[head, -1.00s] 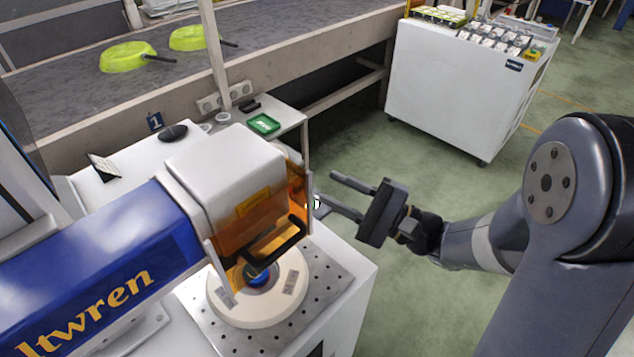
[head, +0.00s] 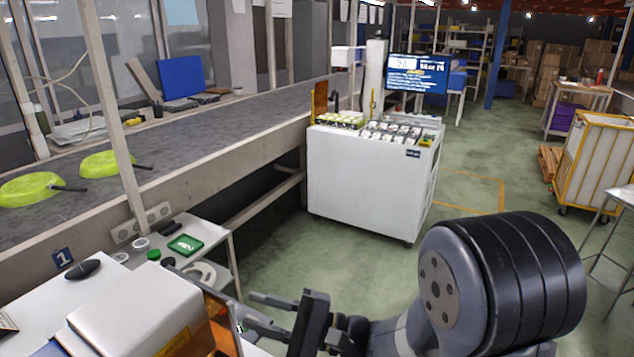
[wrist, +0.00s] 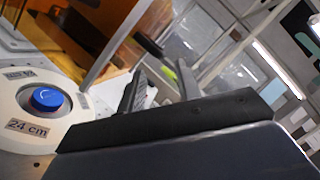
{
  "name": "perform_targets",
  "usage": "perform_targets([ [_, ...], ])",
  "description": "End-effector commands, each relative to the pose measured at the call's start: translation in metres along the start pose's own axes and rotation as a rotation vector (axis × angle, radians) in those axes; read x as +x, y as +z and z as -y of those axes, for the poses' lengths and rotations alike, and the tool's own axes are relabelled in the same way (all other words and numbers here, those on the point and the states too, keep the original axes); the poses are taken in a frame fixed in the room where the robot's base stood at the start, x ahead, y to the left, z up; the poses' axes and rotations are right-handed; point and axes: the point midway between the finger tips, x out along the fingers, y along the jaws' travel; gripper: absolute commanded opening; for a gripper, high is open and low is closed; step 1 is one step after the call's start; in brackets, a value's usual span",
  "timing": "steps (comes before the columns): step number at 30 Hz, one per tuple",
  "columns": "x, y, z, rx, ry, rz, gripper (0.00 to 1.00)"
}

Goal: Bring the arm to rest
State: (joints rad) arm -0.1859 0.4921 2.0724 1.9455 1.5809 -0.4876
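My gripper (head: 262,312) is open and empty, with its two fingers apart and pointing left in the head view. It is beside the machine with the white housing (head: 140,318) and orange guard, whose lower part is cut off there. In the wrist view the gripper fingers (wrist: 160,88) also stand apart with nothing between them. The round white fixture (wrist: 25,105) with a blue centre and a "24 cm" label lies left of the fingers in the wrist view.
Green pans (head: 30,188) lie on the conveyor (head: 200,130) at the left. A white cabinet (head: 360,180) with small items on top stands ahead. A small shelf holds a green tray (head: 186,245). A yellow-framed cart (head: 600,165) is at the right. Green floor is clear between.

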Motion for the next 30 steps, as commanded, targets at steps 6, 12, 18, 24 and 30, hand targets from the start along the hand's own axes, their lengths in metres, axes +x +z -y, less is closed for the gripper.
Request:
perform_targets([
  [6, 0.036, 0.002, 0.001, 0.001, 0.002, 0.003, 0.32],
  [12, 0.065, 0.001, 0.0, 0.002, 0.002, 0.002, 0.32],
  [18, 0.076, -0.003, -0.004, 0.002, 0.001, -0.002, 0.32],
  [24, 0.075, -0.004, -0.007, 0.0, 0.0, -0.001, 0.32],
  [30, 0.075, -0.004, -0.007, 0.0, 0.0, -0.001, 0.32],
])
